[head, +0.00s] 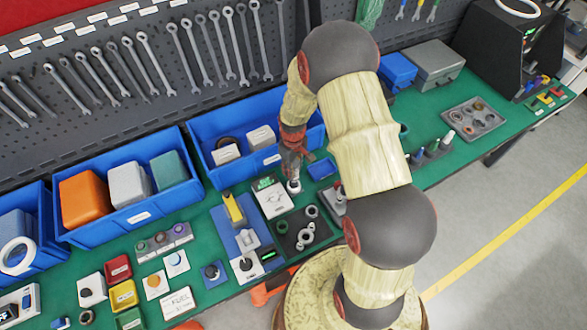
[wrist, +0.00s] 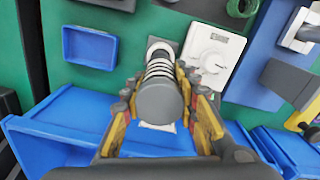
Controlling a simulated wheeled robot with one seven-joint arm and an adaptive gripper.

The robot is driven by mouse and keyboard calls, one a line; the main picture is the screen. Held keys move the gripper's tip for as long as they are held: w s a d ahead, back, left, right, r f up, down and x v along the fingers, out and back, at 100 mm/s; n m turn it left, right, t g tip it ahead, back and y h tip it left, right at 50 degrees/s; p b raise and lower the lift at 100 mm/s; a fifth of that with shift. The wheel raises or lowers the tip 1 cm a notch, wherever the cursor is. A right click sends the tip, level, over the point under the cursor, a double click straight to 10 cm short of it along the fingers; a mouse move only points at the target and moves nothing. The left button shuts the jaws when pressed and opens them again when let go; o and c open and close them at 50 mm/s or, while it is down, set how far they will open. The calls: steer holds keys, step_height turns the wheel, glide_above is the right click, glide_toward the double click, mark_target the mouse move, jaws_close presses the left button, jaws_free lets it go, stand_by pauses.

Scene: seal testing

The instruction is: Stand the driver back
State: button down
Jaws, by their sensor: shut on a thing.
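The driver (wrist: 159,98), with a round grey end cap and light and dark bands along its shaft, is between the fingers of my gripper (wrist: 163,84). Its far end lies over a small grey plate in the wrist view; I cannot tell whether it touches. In the head view my gripper (head: 293,160) is low over the green bench, and the pale lower part of the driver (head: 294,186) shows beneath it. My fingers are shut on the driver. The driver looks roughly upright in the head view. Its grasped middle is partly hidden.
A white dial device (wrist: 211,56) sits right beside the driver, and an empty blue tray (wrist: 90,48) lies to its left. A blue bin (head: 225,178) stands behind the gripper. A black tray of rings (head: 310,250) is in front. The bench is crowded here.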

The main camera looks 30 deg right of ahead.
mark_target(294, 163)
steer(key=shift+f+b, duration=0.3)
steer(key=shift+f, duration=0.15)
steer(key=shift+f+b, duration=0.55)
steer(key=shift+f, duration=0.25)
stand_by(1.2)
steer(key=c, duration=1.3)
jaws_free()
steer(key=shift+r+p, duration=2.8)
steer(key=shift+r, duration=1.75)
